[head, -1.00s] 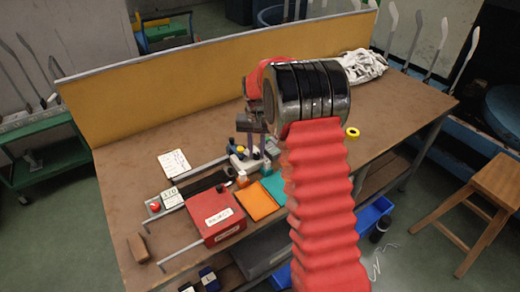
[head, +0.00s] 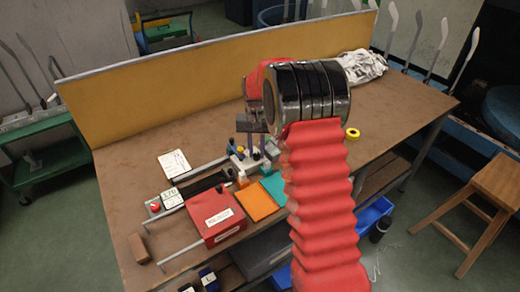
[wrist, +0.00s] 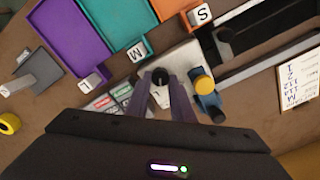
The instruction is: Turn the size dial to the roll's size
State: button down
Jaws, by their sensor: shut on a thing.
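The size dial's black knob (wrist: 160,77) stands on a pale block in the wrist view, right at my fingertips. My gripper (wrist: 163,86) comes down to it with a dark finger on either side and is shut on it. The dial's marks are hidden or too small to read. In the head view my wrist and red arm cover part of the bench fixture (head: 240,163), and the fingertips cannot be made out clearly. A handwritten card (wrist: 298,88) lies at the right in the wrist view and behind the rails in the head view (head: 174,163). I cannot identify the roll.
Purple L (wrist: 70,40), teal M (wrist: 108,22) and orange S (wrist: 172,6) trays lie beside the dial. A yellow-topped blue post (wrist: 205,90) stands close to my fingers. A red box (head: 217,215) sits at the front.

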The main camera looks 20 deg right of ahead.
aim_at(256, 154)
jog(key=shift+s+a+f, duration=0.1)
jog(key=shift+s+a, duration=0.05)
jog(key=shift+a, duration=0.05)
jog(key=c, duration=1.8)
grip_release()
jog(key=shift+c, duration=0.2)
jog(key=shift+d+r, duration=0.1)
jog(key=shift+r, duration=0.1)
notch_tip(256, 154, up, 14)
jog(key=shift+f, duration=0.25)
